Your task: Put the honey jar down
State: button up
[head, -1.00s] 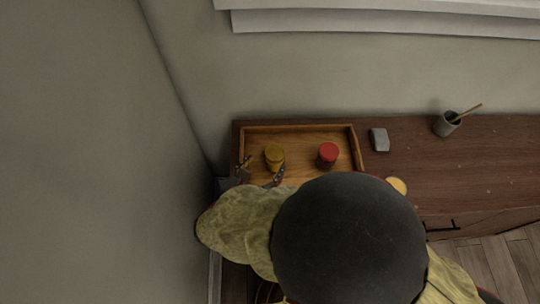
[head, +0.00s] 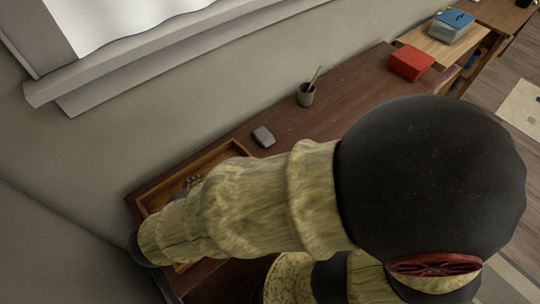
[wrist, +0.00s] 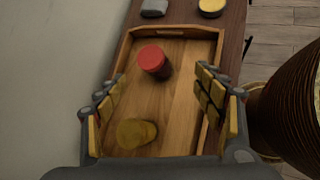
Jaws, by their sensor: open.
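The honey jar, taken to be the jar with the mustard-yellow lid (wrist: 136,132), stands in the wooden tray (wrist: 196,31) in the wrist view. My gripper (wrist: 160,78) is open, with its yellow-padded fingers wide apart on either side of the tray's middle. The jar shows low between the fingers, and neither finger appears to touch it. A jar with a red lid (wrist: 153,58) stands farther along the tray. In the head view my arm covers most of the tray (head: 226,149) and both jars; only a bit of a finger shows.
The tray lies on a dark wooden cabinet (head: 352,97) against the wall. Beyond it are a grey block (head: 263,137), a cup with a stick (head: 306,96) and a red box (head: 411,64). A yellow-topped round thing (wrist: 212,6) sits outside the tray.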

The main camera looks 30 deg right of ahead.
jog(key=s+d+r+m+y, duration=0.3)
jog(key=d+r+m, duration=0.4)
jog(key=m, duration=0.4)
jog(key=s+d+r+m+g+y, duration=0.1)
jog(key=s+d+r+m+y, duration=0.2)
jog(key=d+r+m, duration=0.5)
jog(key=shift+s+d+r+m, duration=0.2)
jog(key=shift+s+d+m, duration=0.4)
jog(key=shift+m, duration=1.2)
jog(key=shift+s+a, duration=0.15)
